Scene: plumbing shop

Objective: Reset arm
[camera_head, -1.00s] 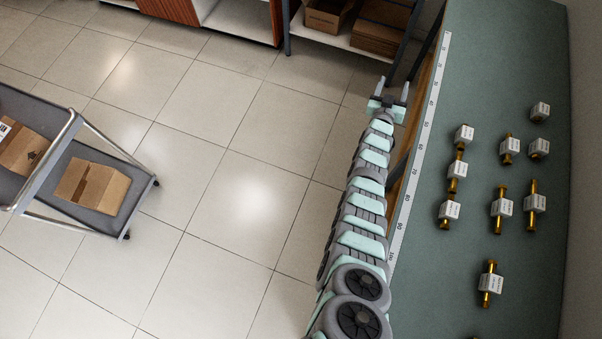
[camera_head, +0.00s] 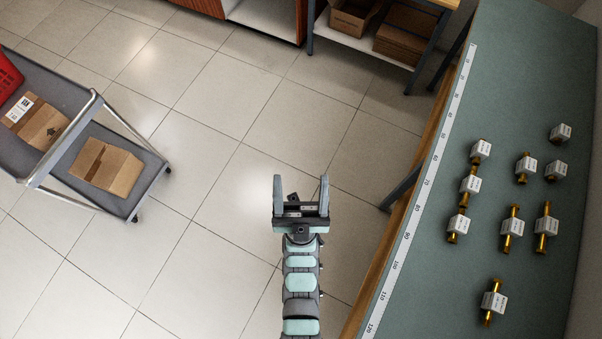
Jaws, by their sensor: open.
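My gripper (camera_head: 301,192) is in the lower middle of the head view, over the tiled floor and left of the workbench. Its two grey fingers point up the picture and stand wide apart, with nothing between them. My arm runs from the bottom edge of the view up to it. The gripper is clear of the bench edge and touches nothing that I can see.
A green workbench (camera_head: 503,80) with a ruler strip (camera_head: 423,187) fills the right side. Several brass fittings with white tags (camera_head: 512,228) lie on it. A grey cart (camera_head: 150,178) holding cardboard boxes (camera_head: 107,166) stands at left. Open floor (camera_head: 210,130) lies between.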

